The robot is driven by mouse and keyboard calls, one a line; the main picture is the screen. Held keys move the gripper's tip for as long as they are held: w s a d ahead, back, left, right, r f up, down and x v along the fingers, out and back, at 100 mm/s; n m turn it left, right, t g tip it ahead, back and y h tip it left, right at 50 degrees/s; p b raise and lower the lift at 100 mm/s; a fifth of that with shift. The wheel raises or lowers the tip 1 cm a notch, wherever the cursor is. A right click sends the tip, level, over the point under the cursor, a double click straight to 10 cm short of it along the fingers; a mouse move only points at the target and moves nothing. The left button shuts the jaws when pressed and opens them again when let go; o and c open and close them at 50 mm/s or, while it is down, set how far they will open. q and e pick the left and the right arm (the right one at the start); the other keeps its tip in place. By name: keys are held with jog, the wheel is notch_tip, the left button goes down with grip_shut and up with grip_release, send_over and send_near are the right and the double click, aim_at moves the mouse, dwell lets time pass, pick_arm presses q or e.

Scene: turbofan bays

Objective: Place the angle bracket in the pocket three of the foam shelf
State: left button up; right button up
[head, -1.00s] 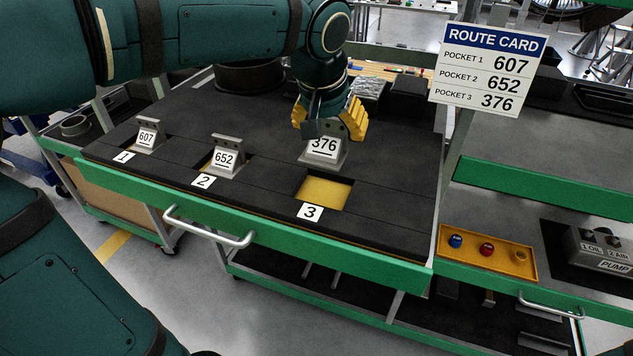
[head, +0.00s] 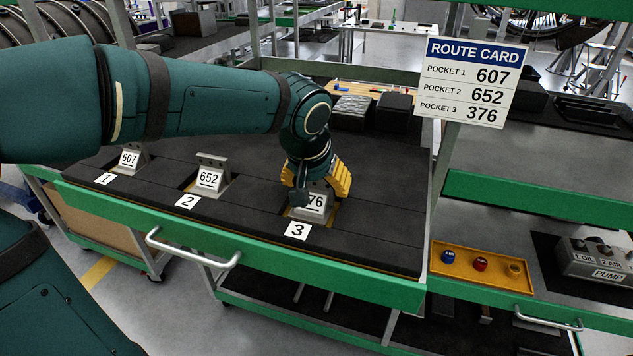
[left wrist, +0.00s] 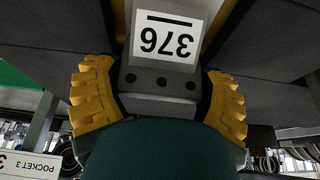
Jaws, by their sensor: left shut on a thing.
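The grey angle bracket labelled 376 (head: 316,202) is at pocket three of the foam shelf (head: 385,245), behind the white tag 3 (head: 298,230). Yellow pocket floor shows beside it. I cannot tell whether it rests fully on the floor. My left gripper (head: 322,182) is over it, yellow fingers on either side. In the left wrist view the bracket (left wrist: 165,45) shows its tag upside down between the two fingers (left wrist: 158,100). Brackets 607 (head: 130,158) and 652 (head: 209,178) stand in pockets one and two. My right gripper is not in view.
The route card (head: 472,82) hangs at the right and lists 376 for pocket 3. A yellow tray (head: 480,267) with coloured caps and a pump box (head: 597,258) lie on the right-hand bench. Dark blocks (head: 393,113) stand at the back of the shelf.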

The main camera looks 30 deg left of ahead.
aim_at(308, 215)
pick_arm(q)
jog(key=o, duration=1.2)
jog(key=shift+f, duration=0.1)
jog(key=shift+r, duration=0.2)
jog(key=p+v, duration=0.2)
jog(key=v, duration=1)
jog(key=shift+p, duration=0.4)
jog(key=shift+f, duration=0.1)
